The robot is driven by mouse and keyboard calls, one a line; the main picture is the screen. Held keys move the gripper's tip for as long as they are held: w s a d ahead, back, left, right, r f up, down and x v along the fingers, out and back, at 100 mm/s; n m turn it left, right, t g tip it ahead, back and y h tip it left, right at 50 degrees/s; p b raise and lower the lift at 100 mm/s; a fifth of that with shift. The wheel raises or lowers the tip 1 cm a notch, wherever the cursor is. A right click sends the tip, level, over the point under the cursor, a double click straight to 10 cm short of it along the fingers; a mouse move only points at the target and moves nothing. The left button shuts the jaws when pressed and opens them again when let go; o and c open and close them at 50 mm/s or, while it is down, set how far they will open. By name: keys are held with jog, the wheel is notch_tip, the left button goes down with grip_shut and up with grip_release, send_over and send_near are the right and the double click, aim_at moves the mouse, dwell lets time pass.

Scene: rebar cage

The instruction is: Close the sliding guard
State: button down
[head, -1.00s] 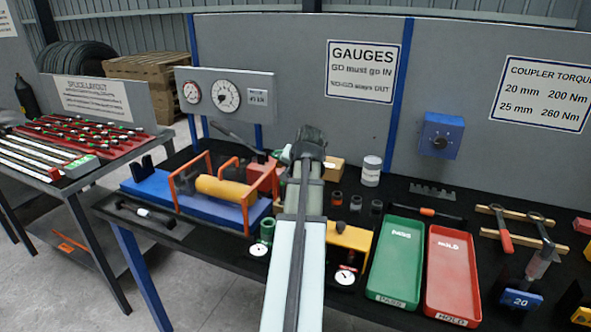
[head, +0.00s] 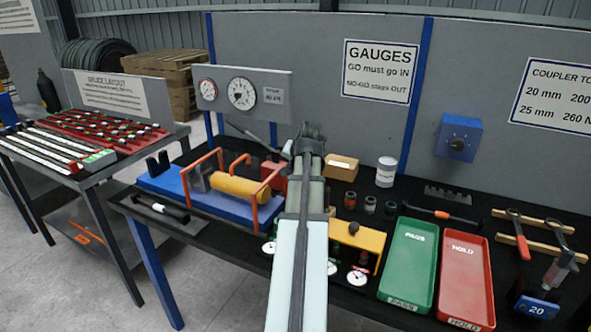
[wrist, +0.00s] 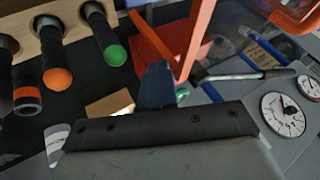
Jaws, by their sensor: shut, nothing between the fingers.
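The guard (head: 267,205) shows as an orange frame around a yellow cylinder (head: 240,187) on a blue-based machine (head: 163,182) in the head view. I cannot tell its exact slide position. Orange bars (wrist: 196,42), probably part of it, show at the top of the wrist view. My gripper (wrist: 157,85) is shut and empty, its dark fingertips just below these bars, apparently apart from them. In the head view my arm hides the fingertips and the machine's right end.
A gauge panel (head: 272,97) stands behind the machine. A yellow block (head: 357,244), a green tray (head: 408,262) and a red tray (head: 466,277) lie to the right. A lever bar (wrist: 240,75) shows close beside my gripper in the wrist view.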

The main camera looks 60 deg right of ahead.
aim_at(231, 153)
jog(key=w, duration=2.8)
jog(key=shift+w+r, duration=0.1)
jog(key=shift+w, duration=0.1)
jog(key=shift+w, duration=0.1)
jog(key=s, duration=0.5)
jog(key=v, duration=0.9)
jog(key=shift+s+a+r, duration=0.1)
jog(key=shift+a+r, duration=0.05)
jog(key=shift+r, duration=0.15)
